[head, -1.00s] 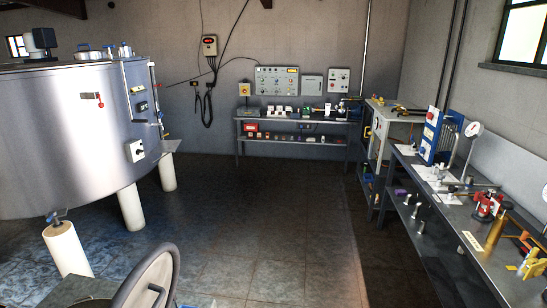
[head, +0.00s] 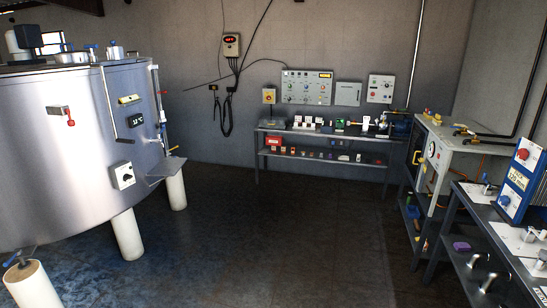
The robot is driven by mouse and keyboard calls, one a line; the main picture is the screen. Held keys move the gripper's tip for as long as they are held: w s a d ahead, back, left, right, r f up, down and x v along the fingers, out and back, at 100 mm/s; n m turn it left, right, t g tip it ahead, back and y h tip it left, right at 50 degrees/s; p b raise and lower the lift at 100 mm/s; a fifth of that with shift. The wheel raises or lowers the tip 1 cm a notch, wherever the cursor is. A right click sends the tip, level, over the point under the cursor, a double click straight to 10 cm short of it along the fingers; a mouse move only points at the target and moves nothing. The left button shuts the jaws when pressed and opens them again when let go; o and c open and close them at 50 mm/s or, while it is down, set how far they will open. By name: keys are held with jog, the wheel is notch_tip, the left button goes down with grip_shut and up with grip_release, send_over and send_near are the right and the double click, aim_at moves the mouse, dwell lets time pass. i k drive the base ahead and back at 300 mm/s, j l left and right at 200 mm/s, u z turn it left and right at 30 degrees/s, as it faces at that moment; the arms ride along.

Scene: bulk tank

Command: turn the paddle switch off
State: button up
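I cannot tell for certain which device is the paddle switch; the small controls are too far away. On the back wall are a grey control panel (head: 307,87) with several knobs, a plain grey box (head: 348,93), a smaller panel (head: 380,88) and a yellow box with a red knob (head: 269,95). Several small white devices (head: 305,121) stand on the back bench (head: 330,138). A white box with a dark rotary handle (head: 123,175) is on the steel tank (head: 60,130) at left. My gripper is not in view.
Open tiled floor (head: 230,240) lies between the tank and the benches. White tank legs (head: 127,234) stand at left. A grey cabinet (head: 437,155) and a side bench (head: 500,235) with a blue panel (head: 520,180) line the right.

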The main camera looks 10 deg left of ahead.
aim_at(126, 177)
jog(key=i+u, duration=0.85)
jog(key=i+l+u, duration=0.4)
jog(key=i+u, duration=0.6)
jog(key=i+l+u, duration=0.4)
jog(key=i+l, duration=0.2)
jog(key=i+l+u, duration=0.2)
jog(key=l, duration=0.35)
jog(key=i+l+u, duration=0.3)
jog(key=i, duration=0.25)
